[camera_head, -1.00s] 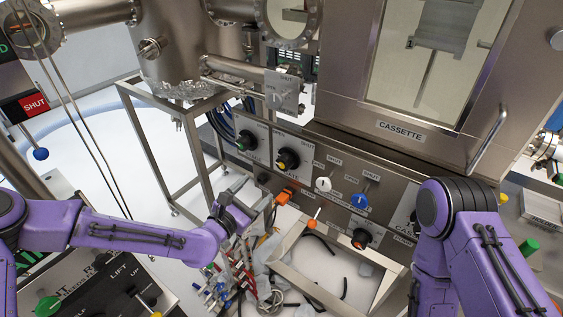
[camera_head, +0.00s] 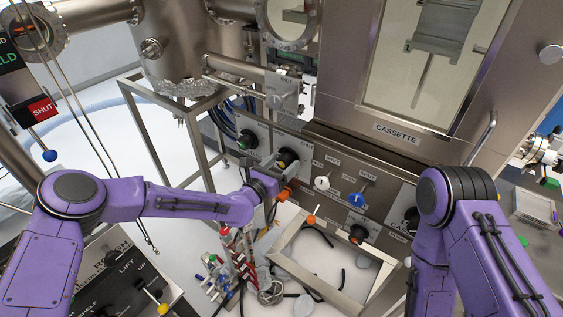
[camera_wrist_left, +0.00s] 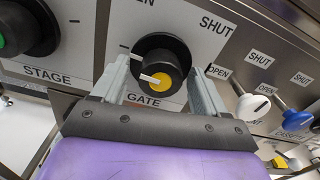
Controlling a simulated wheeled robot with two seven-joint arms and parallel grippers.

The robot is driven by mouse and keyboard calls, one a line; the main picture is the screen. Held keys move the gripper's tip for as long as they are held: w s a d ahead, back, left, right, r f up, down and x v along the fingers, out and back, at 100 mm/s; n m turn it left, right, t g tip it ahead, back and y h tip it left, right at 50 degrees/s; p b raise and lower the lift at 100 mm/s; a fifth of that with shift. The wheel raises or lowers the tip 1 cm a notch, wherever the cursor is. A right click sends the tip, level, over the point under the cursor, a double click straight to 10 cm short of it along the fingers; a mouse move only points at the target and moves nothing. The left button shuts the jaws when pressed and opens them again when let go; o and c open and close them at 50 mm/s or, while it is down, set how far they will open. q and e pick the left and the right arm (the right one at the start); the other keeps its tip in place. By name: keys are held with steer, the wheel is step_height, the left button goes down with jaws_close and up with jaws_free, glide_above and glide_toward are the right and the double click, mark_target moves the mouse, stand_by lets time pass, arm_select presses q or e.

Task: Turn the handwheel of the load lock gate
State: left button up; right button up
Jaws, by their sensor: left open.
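The gate handwheel (camera_wrist_left: 160,68) is a black round knob with a yellow centre and a white pointer, on a steel panel above the label GATE. In the left wrist view its pointer points left; the word SHUT is at its upper right. In the head view the handwheel (camera_head: 287,157) shows just beyond my left gripper (camera_head: 277,168). My left gripper is open, and in the left wrist view its two fingers (camera_wrist_left: 160,80) stand on either side of the handwheel. I cannot tell whether they touch it. My right arm shows at the right, its gripper hidden.
The stage knob (camera_wrist_left: 28,30) with a green centre is left of the gate handwheel. A white lever knob (camera_head: 322,183) and a blue lever knob (camera_head: 356,200) are to the right.

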arm_select(q)
steer(key=c, duration=1)
steer(key=shift+f+b, duration=0.1)
steer(key=shift+b, duration=0.25)
steer(key=shift+c, duration=0.2)
steer(key=shift+m, duration=0.3)
